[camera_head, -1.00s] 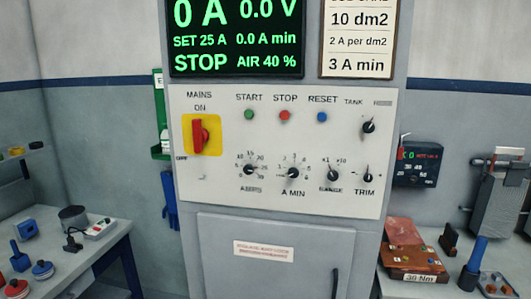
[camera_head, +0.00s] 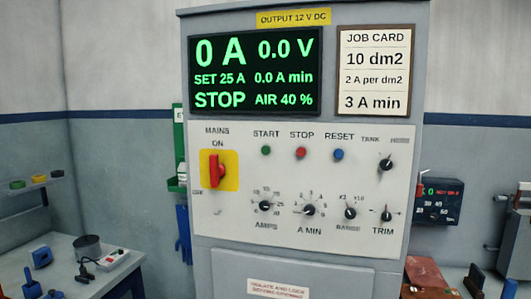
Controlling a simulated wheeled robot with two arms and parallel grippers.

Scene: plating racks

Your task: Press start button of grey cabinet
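The grey cabinet (camera_head: 305,259) stands upright in the middle of the head view. Its pale control panel (camera_head: 240,224) carries the green START button (camera_head: 266,151), with a red STOP button (camera_head: 301,153) and a blue RESET button (camera_head: 338,154) to its right. A red MAINS switch (camera_head: 215,170) on a yellow plate is at the left, its handle upright by ON. The display (camera_head: 255,108) above reads 0 A, 0.0 V, SET 25 A, 0.0 A min, STOP and AIR 40 %. Neither of my grippers is in view.
A job card (camera_head: 373,71) on the cabinet reads 10 dm2, 2 A per dm2, 3 A min. Several knobs sit below the buttons. A bench (camera_head: 45,262) with blue items is at left. A dark meter (camera_head: 438,201) is at right. Nothing blocks the panel.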

